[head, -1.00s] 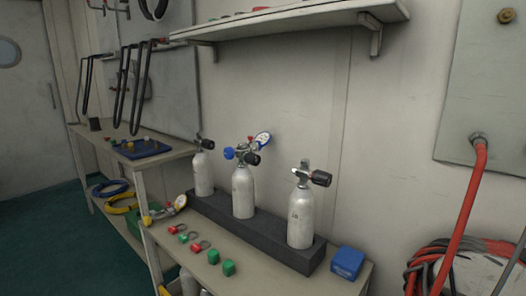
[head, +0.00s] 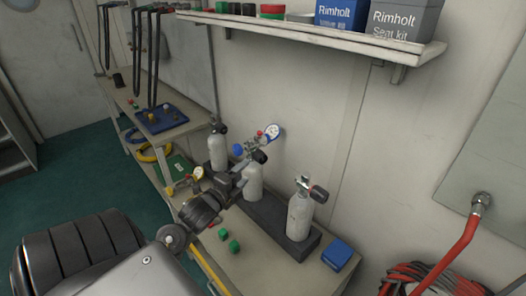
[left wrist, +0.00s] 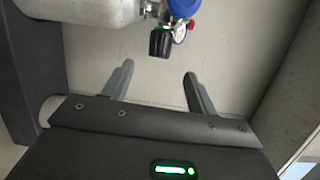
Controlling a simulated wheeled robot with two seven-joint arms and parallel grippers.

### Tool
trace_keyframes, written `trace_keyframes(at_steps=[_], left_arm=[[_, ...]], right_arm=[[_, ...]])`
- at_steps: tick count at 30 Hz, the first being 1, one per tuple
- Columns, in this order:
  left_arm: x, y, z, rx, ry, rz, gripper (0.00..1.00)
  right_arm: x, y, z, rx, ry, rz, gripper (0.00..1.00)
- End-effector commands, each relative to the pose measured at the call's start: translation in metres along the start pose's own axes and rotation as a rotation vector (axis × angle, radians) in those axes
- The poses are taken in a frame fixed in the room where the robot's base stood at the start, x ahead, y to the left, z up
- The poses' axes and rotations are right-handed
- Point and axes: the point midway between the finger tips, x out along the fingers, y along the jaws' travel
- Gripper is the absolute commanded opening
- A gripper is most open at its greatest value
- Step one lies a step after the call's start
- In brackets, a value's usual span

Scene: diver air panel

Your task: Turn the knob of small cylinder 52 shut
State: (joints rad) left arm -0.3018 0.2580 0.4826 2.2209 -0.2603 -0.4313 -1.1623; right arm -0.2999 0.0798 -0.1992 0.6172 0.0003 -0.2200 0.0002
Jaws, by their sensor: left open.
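Three small silver cylinders stand upright in a dark rack (head: 268,214): a left one (head: 218,152), a middle one (head: 253,180) and a right one (head: 300,215). Their numbers are too small to read, so I cannot tell which is 52. Each has a black knob at its valve. The middle one also carries a blue knob (head: 238,150) and a gauge (head: 272,131). My left gripper (head: 236,181) is open in front of the middle cylinder, partly covering it. In the left wrist view, its black knob (left wrist: 160,43) lies beyond my open, empty fingers (left wrist: 157,88), apart from them.
A shelf (head: 300,34) with grey and blue boxes overhangs the back. A blue box (head: 337,254) is right of the rack, and green blocks (head: 234,246) lie in front. A red hose (head: 458,243) hangs at the right.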

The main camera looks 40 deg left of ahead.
Motion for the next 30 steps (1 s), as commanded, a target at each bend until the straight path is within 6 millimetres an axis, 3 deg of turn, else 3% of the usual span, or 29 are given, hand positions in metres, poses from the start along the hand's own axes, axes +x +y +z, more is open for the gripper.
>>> trace_keyframes(at_steps=[5,18,24,30], left_arm=[[0.014,-0.001,0.0,-0.003,0.001,-0.002,0.58],[0.089,0.0,0.001,-0.005,-0.001,0.0,0.58],[0.104,0.001,0.001,-0.003,-0.001,0.001,0.58],[0.106,0.002,0.001,-0.003,-0.001,0.001,0.58]], right_arm=[[-0.003,0.0,-0.001,0.0,0.001,0.0,0.36],[-0.018,0.0,-0.003,-0.001,0.002,-0.001,0.36],[-0.02,0.0,-0.003,0.0,0.002,-0.001,0.36],[-0.02,0.0,-0.003,0.0,0.003,-0.001,0.36]])
